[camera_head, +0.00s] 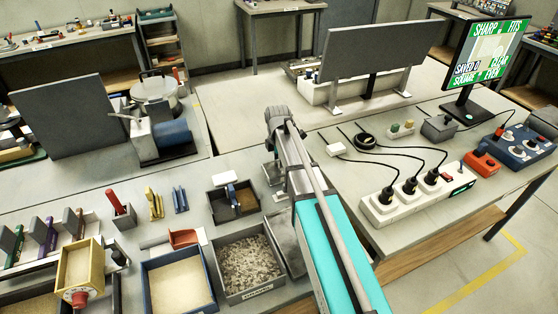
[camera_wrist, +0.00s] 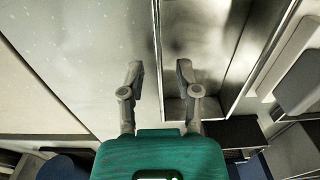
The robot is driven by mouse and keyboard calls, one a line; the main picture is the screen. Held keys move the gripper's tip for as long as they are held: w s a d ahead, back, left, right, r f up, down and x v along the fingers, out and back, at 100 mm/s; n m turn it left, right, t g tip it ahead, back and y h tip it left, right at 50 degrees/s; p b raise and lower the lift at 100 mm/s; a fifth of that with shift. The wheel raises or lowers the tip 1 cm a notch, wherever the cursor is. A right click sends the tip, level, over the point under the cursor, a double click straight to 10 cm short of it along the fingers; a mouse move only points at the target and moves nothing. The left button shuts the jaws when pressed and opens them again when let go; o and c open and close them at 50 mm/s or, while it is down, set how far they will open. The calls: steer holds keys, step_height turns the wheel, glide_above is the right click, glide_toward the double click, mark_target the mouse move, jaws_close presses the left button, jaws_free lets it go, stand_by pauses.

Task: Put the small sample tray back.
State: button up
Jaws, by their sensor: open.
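My gripper (camera_wrist: 159,72) is open in the wrist view, its two grey fingers apart with nothing held between them. A shiny metal tray (camera_wrist: 205,48) with a raised rim lies beyond the fingers. Its left wall runs up between them, and the right fingertip overlaps its near end; I cannot tell whether they touch. In the head view a grey metal tray (camera_head: 284,236) stands right of the gravel tray, partly hidden by my arm. It may be the small sample tray, but I cannot be sure. My gripper (camera_head: 273,176) hangs low over the bench, partly hidden by the arm.
The gravel tray (camera_head: 223,285) and a blue-rimmed sand tray (camera_head: 155,299) stand left of the arm. A small dark box (camera_head: 214,207) is behind them. A white power strip (camera_head: 378,212) with cables lies right. Bare bench (camera_head: 235,165) shows behind the box.

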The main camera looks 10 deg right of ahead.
steer(key=shift+r, duration=0.1)
step_height(320, 180, up, 12)
steer(key=p, duration=1.2)
steer(key=shift+w, duration=0.1)
stand_by(0.9)
steer(key=s+m, duration=2)
steer(key=s, duration=0.1)
steer(key=shift+d, duration=0.45)
